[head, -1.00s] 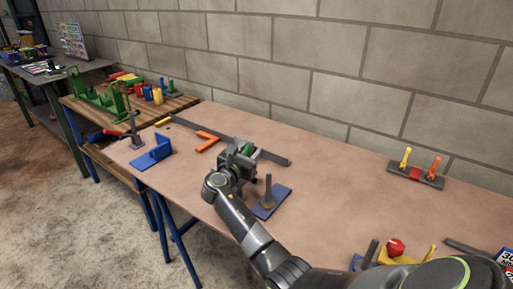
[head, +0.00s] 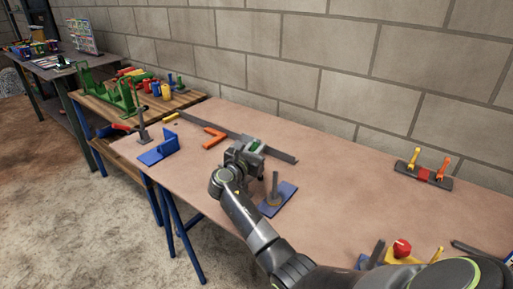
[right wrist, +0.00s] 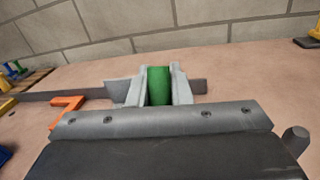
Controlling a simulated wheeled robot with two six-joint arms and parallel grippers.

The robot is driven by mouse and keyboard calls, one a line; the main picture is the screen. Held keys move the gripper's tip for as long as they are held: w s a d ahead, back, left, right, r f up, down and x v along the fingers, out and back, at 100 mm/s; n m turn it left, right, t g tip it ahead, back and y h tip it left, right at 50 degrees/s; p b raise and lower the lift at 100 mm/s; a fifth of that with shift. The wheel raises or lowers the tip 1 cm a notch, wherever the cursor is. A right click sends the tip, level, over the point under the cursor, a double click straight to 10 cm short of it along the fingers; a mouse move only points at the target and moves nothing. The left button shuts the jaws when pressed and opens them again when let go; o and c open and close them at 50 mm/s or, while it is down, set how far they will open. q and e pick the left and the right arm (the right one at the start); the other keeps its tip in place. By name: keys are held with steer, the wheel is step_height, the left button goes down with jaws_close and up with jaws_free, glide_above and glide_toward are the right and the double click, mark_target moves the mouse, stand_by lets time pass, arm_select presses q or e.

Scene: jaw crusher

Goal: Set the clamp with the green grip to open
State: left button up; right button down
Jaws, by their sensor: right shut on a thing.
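The green grip (head: 254,145) of the clamp shows as a small patch at the fingers of my right gripper (head: 249,148), over the middle of the bench. In the right wrist view the green grip (right wrist: 159,85) stands upright between the two grey fingers of my right gripper (right wrist: 160,90), with one finger along each side. The gripper is shut on it. The rest of this clamp is mostly hidden behind the gripper, so I cannot tell how its arm stands. My left gripper is not in view.
A blue plate with a grey post (head: 277,197) stands close right of my gripper. An orange angle piece (head: 214,138), a long grey bar (head: 283,155) and a blue bracket (head: 160,150) lie nearby. A grey bar with coloured handles (head: 424,174) is near the wall.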

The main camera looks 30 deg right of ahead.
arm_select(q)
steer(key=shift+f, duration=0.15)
